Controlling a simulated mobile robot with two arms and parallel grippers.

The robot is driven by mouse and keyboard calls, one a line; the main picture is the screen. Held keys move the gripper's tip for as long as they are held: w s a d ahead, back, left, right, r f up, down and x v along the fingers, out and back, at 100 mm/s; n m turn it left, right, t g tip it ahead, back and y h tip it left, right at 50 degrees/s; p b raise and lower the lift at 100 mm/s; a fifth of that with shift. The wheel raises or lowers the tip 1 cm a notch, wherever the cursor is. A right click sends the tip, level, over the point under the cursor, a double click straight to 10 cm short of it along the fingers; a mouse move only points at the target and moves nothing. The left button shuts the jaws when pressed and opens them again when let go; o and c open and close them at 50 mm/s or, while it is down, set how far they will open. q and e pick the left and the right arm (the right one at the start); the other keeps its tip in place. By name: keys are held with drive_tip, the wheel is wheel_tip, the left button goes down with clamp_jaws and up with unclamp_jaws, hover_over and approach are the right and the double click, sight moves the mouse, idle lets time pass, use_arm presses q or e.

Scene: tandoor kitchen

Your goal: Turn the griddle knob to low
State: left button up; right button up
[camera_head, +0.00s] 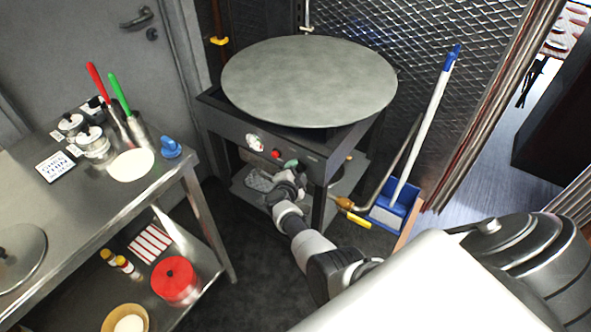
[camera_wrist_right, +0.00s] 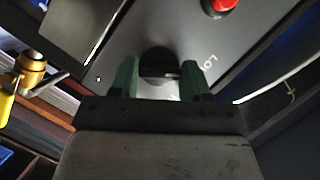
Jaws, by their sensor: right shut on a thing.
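The round grey griddle (camera_head: 310,80) sits on a dark metal stand with a front panel (camera_head: 228,126). The black griddle knob (camera_wrist_right: 158,60) is on this panel, between the green fingertips of my right gripper (camera_wrist_right: 159,78) in the right wrist view. The gripper is shut on the knob. White lettering, partly legible as "Lo", is on the panel just right of the knob there. In the head view my right gripper (camera_head: 290,166) is at the panel's right part and hides the knob. The knob's exact pointer angle cannot be told. My left gripper is not in view.
A red button (camera_head: 277,154) and a white dial (camera_head: 255,142) are left of the gripper. A gas pipe with a yellow handle (camera_head: 358,220) hangs right of the stand. A blue dustpan (camera_head: 390,214) stands beyond. A steel table (camera_head: 90,198) is at left.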

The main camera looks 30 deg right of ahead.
drive_tip(key=shift+f, duration=0.15)
drive_tip(key=o, duration=0.9)
drive_tip(key=shift+a, duration=0.1)
